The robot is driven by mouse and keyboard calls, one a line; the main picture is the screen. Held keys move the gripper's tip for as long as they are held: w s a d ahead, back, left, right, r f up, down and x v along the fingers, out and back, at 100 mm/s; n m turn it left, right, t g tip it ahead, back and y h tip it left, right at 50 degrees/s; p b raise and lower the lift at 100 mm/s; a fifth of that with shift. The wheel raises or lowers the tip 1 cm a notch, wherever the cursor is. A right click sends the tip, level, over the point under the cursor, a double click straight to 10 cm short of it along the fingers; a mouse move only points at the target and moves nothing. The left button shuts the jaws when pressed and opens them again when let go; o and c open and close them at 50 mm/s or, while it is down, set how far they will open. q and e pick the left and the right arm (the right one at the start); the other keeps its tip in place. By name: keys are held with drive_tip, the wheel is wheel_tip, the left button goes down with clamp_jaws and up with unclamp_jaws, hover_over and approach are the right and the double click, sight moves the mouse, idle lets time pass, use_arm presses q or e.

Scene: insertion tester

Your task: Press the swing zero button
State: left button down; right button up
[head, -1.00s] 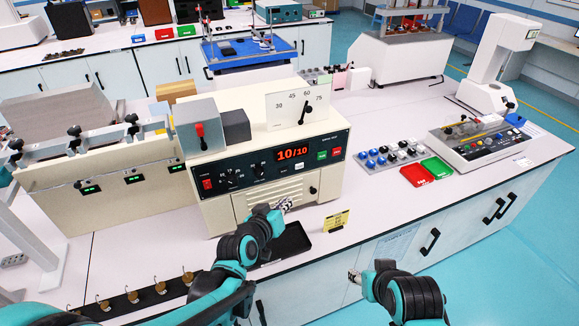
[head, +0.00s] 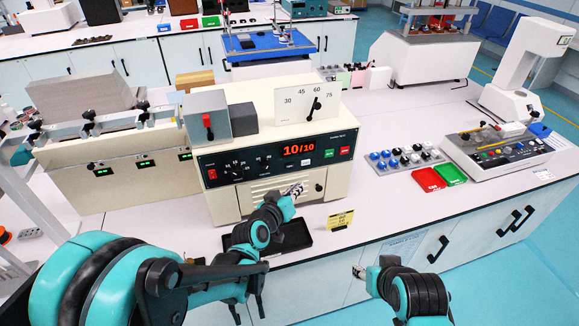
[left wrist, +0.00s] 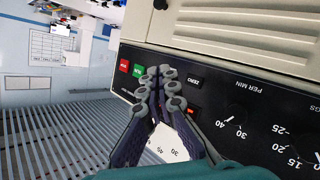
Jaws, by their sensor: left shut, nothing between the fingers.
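My left gripper (head: 295,188) is in front of the vented lower front, below the display. Its fingers are together and empty in the left wrist view (left wrist: 166,73), partly covering the panel between the green button (left wrist: 138,71) and ZERO. Contact cannot be told. My right gripper (head: 358,271) is low by the bench front; its fingers are too small to read.
A black tray (head: 296,240) and a yellow card (head: 340,220) are on the bench in front of the tester. Red (head: 428,180) and green (head: 450,173) trays lie to the right.

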use_arm(q)
drive_tip(key=shift+w+a, duration=0.3)
drive_tip(key=shift+w, duration=0.7)
drive_tip(key=shift+w+a, duration=0.35)
drive_tip(key=shift+w, duration=0.6)
drive_tip(key=shift+w+a, duration=0.3)
drive_tip(key=shift+w, duration=0.7)
drive_tip(key=shift+w, duration=0.1)
drive_tip(key=shift+w+a, duration=0.1)
drive_tip(key=shift+w, duration=0.15)
drive_tip(key=shift+w+a, duration=0.1)
drive_tip(key=shift+w, duration=0.2)
drive_tip(key=shift+s, duration=0.1)
drive_tip(key=shift+s+d+b, duration=0.2)
drive_tip(key=shift+s+b, duration=0.15)
drive_tip(key=shift+s, duration=0.25)
drive_tip(key=s, duration=0.1)
drive_tip(key=s+d, duration=0.1)
drive_tip(key=s, duration=0.2)
drive_tip(key=shift+s+d, duration=0.3)
drive_tip(key=shift+s, duration=0.1)
